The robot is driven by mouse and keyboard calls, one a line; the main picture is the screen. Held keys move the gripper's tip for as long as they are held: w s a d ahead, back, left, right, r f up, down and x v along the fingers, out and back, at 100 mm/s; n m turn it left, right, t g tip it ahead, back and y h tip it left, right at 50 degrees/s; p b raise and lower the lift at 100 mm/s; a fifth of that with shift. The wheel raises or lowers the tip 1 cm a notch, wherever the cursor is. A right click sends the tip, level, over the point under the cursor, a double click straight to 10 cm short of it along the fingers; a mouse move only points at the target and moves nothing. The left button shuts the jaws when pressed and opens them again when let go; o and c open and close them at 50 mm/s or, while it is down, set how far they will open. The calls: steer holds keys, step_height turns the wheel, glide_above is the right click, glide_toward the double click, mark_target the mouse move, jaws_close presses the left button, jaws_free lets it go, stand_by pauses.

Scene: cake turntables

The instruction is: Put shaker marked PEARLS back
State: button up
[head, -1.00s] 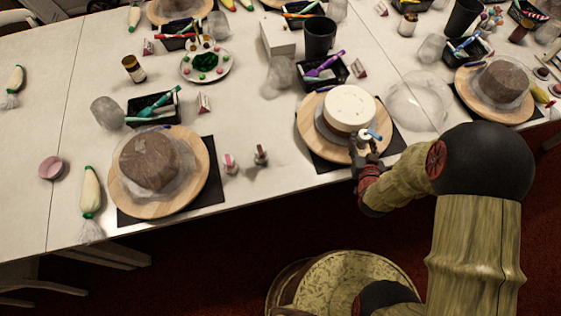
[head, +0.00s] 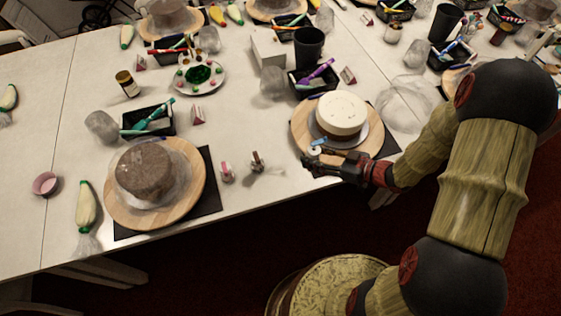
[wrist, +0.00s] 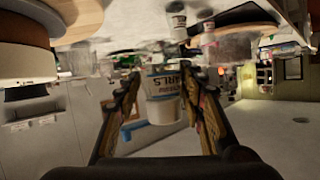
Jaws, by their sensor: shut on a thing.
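The shaker marked PEARLS (wrist: 163,98) is between my gripper's fingers in the wrist view, a small white and clear pot whose lettering appears inverted. In the head view the shaker (head: 317,148) is a small pale thing with blue at my fingertips. My gripper (head: 312,160) is shut on it, over the front left edge of the wooden turntable (head: 300,128) with the white cake (head: 341,114). Two other small shakers, one pinkish (head: 227,173) and one brown (head: 257,162), stand on the table to the left of my gripper.
A second turntable (head: 193,197) with a brown wrapped cake (head: 146,170) stands at the left on a black mat. A black tray (head: 308,93) with a purple tool lies behind the white cake. The table strip around the two shakers is mostly clear.

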steer(key=w+a+f+b, duration=0.2)
steer(key=w+a+f, duration=0.2)
steer(key=a, duration=0.1)
steer(key=w+a+f+b, duration=0.3)
steer(key=w+a+f, duration=0.1)
steer(key=f, duration=0.1)
steer(key=shift+w+a, duration=0.35)
steer(key=shift+w, duration=0.05)
steer(key=shift+w+a+f, duration=0.1)
steer(key=shift+a+f, duration=0.1)
steer(key=shift+f, duration=0.15)
step_height(320, 180, down, 3)
steer(key=shift+w+f+b, duration=0.1)
steer(key=shift+f+b, duration=0.1)
steer(key=shift+b, duration=0.8)
steer(key=shift+a+r, duration=0.1)
steer(key=o, duration=0.8)
steer(key=shift+f, duration=0.25)
steer(key=o, duration=0.4)
